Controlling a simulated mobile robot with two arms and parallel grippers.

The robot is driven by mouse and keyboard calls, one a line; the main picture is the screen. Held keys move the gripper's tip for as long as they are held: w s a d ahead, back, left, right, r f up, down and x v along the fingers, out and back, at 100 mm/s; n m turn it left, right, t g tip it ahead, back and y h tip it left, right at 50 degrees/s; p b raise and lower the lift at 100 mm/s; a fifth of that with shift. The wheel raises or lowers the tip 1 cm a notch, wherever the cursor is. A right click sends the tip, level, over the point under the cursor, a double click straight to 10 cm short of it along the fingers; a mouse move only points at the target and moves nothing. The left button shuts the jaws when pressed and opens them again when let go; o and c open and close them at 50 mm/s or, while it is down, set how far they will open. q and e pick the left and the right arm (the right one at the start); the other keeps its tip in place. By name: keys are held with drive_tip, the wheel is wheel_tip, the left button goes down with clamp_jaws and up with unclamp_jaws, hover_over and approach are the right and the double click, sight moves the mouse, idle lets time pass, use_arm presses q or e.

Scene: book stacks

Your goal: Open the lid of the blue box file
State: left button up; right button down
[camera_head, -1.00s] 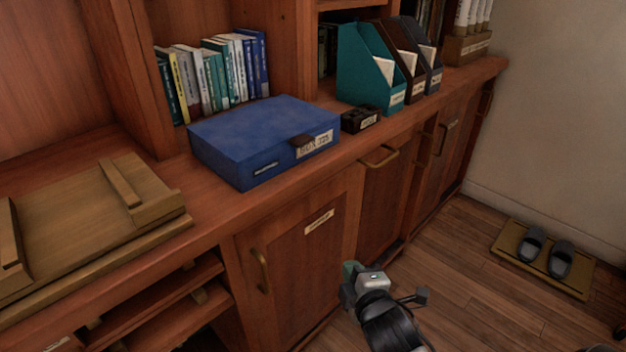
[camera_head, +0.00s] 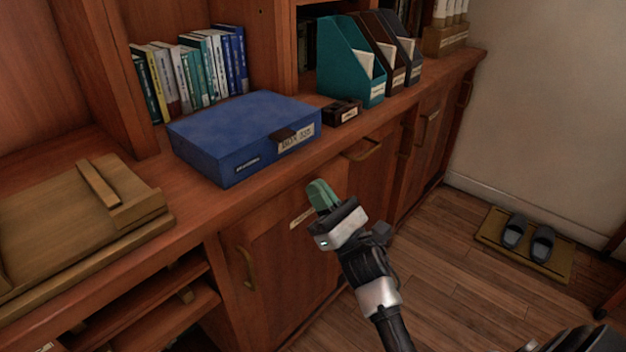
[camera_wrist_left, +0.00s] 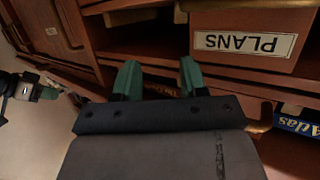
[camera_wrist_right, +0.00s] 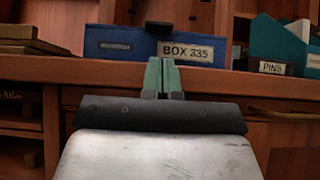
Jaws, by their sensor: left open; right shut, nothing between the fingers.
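The blue box file (camera_head: 243,134) lies flat on the wooden counter with its lid down. A dark tab (camera_head: 283,134) sits at the front edge of its lid, beside the BOX 335 label (camera_head: 297,138). In the right wrist view the front of the box file (camera_wrist_right: 112,47) faces me, with the label to the right. My right gripper (camera_head: 320,196) is shut and empty, in front of the counter and below the box, not touching it. In the right wrist view its green fingertips (camera_wrist_right: 161,76) are together below the box front. My left gripper (camera_wrist_left: 158,78) is open and empty before lower shelves.
A wooden tray (camera_head: 75,222) lies left of the box on the counter. A small dark PINS box (camera_head: 342,111) and a teal magazine file (camera_head: 350,62) stand to the right. Books (camera_head: 190,73) stand behind. Cabinet handles (camera_head: 362,150) stick out below the counter edge.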

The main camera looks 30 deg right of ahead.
sight(285, 137)
drive_tip(key=x, duration=0.8)
drive_tip(key=shift+w, duration=0.1)
use_arm(q)
drive_tip(key=shift+s+a+f+g, duration=0.2)
drive_tip(key=shift+s+f+g, duration=0.25)
drive_tip(key=shift+f+g, duration=0.25)
drive_tip(key=shift+f+p, duration=0.1)
drive_tip(key=shift+p, duration=0.2)
use_arm(e)
drive_tip(key=shift+r, duration=0.1)
